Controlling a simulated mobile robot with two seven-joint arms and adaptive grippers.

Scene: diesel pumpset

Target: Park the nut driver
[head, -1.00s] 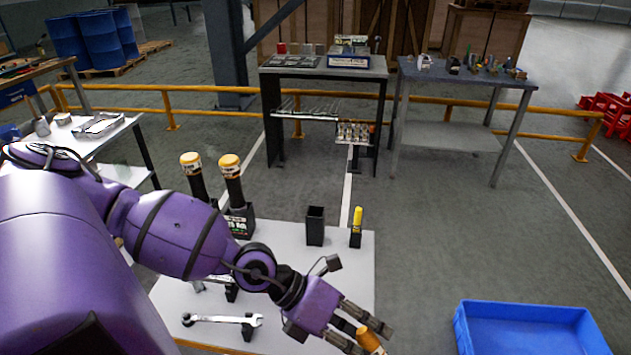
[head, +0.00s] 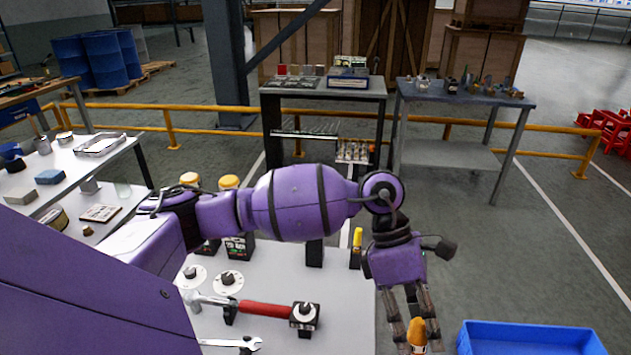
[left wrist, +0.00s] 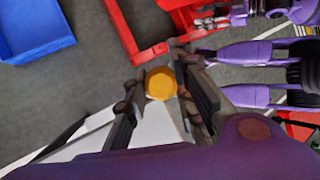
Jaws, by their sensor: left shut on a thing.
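My left gripper (head: 417,322) is shut on the nut driver (head: 417,338), of which only the orange handle shows. It is past the right edge of the white tabletop (head: 345,320) in the head view. In the left wrist view the handle is a round yellow-orange end (left wrist: 161,83) between the fingertips (left wrist: 160,92). The tool's lower part is hidden. A black square holder (head: 315,254) stands on the tabletop, its top hidden behind my left arm. Beside it a yellow-handled tool (head: 357,239) stands upright in a small black holder.
Two yellow-capped tools (head: 229,181) stand in black holders, partly behind my arm. A red-handled tool (head: 265,309), a wrench (head: 235,343) and dials lie toward the table's front and left. A blue bin (head: 530,340) is at lower right. Floor between bin and table is bare.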

